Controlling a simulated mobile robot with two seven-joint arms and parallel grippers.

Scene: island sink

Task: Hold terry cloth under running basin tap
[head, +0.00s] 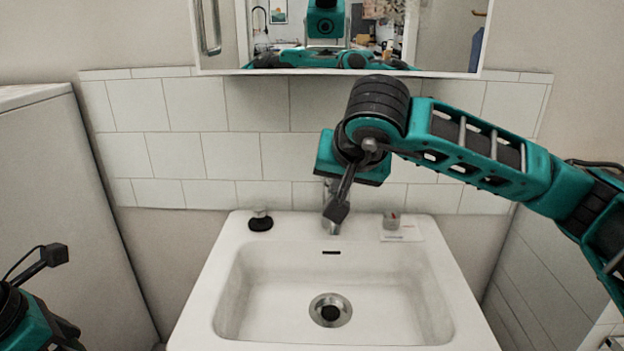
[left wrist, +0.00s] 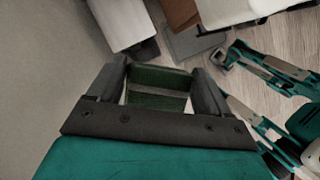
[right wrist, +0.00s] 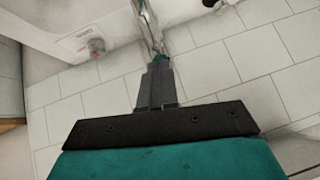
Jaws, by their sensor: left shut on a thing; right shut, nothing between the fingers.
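The basin tap (head: 332,229) stands at the back middle of the white sink (head: 232,270), mostly hidden behind my right gripper (head: 336,211). The right gripper is shut and empty, with its fingertips at the tap. In the right wrist view its closed fingers (right wrist: 158,62) point at the shiny tap (right wrist: 148,22); whether they touch it I cannot tell. My left gripper (left wrist: 158,78) is shut on a dark green cloth (left wrist: 158,98), folded between its fingers. The cloth does not show in the head view, where only part of my left arm is at lower left. No water stream shows.
A black-based dispenser (head: 260,219) stands on the sink's back left. A small red-marked item (head: 391,220) stands at the back right by a white card (head: 400,235). A mirror cabinet (head: 430,40) hangs above. The bowl around the drain (head: 330,310) is empty.

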